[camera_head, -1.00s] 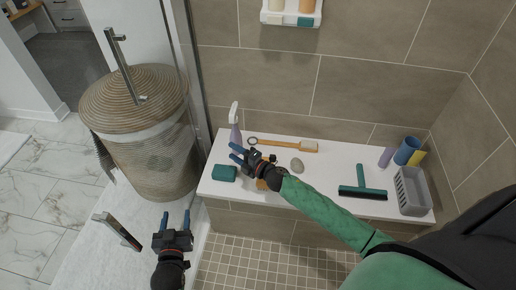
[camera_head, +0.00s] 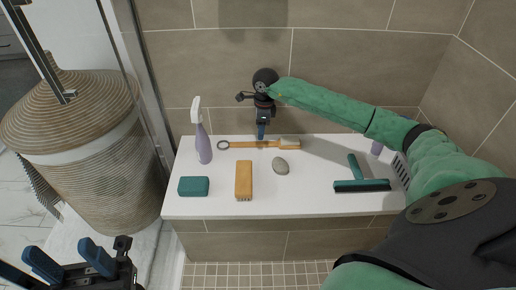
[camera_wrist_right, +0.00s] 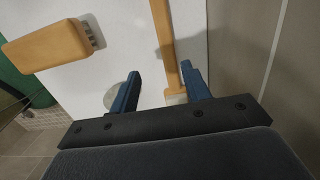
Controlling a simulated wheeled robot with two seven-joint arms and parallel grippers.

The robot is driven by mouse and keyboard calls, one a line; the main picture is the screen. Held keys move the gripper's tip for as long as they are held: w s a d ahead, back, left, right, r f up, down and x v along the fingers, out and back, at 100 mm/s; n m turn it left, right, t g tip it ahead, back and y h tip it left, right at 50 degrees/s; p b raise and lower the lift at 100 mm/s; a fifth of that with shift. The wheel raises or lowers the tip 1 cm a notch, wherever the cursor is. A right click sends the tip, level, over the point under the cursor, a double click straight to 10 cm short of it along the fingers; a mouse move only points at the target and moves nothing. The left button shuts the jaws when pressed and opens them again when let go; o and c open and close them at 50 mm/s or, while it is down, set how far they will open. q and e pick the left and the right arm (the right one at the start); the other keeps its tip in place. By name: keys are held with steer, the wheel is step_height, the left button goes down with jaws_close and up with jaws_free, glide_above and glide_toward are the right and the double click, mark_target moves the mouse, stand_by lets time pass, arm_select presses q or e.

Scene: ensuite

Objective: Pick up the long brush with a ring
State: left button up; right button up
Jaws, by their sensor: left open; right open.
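The long brush (camera_head: 243,145) lies on the white bench, with a wooden handle, a ring at its left end and a pale bristle head at its right. My right gripper (camera_head: 261,134) points down over its handle, near the head. In the right wrist view the brush handle (camera_wrist_right: 164,40) runs between the two open blue fingers (camera_wrist_right: 161,70), with a gap beside it; the ring is out of that view. I cannot tell whether a finger touches the brush. My left gripper (camera_head: 57,247) is open and empty at the lower left, away from the bench.
A tiled wall is close behind. A wicker basket (camera_head: 85,120) stands at left.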

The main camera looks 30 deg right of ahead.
mark_target(265, 143)
steer(key=shift+w+d+r+h, duration=0.15)
steer(key=shift+d+h, duration=0.35)
steer(key=shift+d, duration=0.65)
steer(key=shift+a+f+b, duration=0.1)
steer(key=shift+f+b, duration=0.75)
steer(key=shift+f, duration=2.9)
jaws_close()
